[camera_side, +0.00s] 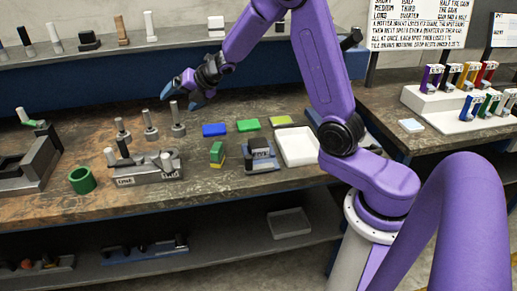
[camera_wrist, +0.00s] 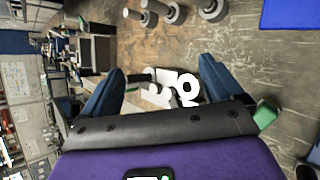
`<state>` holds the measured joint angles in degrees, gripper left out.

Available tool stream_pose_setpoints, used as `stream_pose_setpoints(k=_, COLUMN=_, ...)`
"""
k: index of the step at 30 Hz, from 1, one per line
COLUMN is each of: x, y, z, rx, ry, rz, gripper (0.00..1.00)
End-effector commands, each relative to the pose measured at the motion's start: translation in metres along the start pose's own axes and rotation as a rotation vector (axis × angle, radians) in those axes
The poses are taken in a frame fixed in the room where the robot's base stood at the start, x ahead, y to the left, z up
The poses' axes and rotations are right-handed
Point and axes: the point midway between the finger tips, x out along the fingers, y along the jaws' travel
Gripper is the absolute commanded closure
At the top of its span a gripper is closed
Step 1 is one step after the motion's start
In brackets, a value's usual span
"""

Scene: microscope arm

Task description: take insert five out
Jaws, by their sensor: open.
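My gripper (camera_side: 186,94) is open and empty in the side view, in the air above the back of the bench and near several grey metal posts (camera_side: 150,125). In the wrist view my gripper (camera_wrist: 160,88) shows two blue fingers spread apart. White rounded shapes (camera_wrist: 170,88) show between and beyond the fingers, apart from them; I cannot tell what they are. A grey fixture (camera_side: 147,168) with labelled front and light upright pegs stands in front of the posts. I cannot read a five on anything, so I cannot tell which thing is insert five.
A green ring (camera_side: 82,180) and a dark grey block (camera_side: 27,163) are at left. Blue (camera_side: 214,130) and green (camera_side: 248,124) blocks lie by a white tray (camera_side: 299,147). A white rack (camera_side: 444,101) holds coloured pieces at right. A shelf (camera_side: 180,50) runs behind.

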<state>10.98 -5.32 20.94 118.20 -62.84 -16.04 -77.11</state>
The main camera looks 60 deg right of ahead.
Motion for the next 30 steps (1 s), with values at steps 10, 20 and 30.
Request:
stream_pose_setpoints(k=10, x=0.014, y=-0.057, z=0.037, rx=-0.351, ry=0.013, rz=0.091, gripper=0.06)
stream_pose_setpoints(k=20, x=-0.001, y=-0.127, z=0.042, rx=-0.650, ry=0.039, rz=0.202, gripper=0.06)
stream_pose_setpoints(k=30, x=-0.043, y=-0.202, z=0.014, rx=-0.906, ry=0.043, rz=0.359, gripper=0.06)
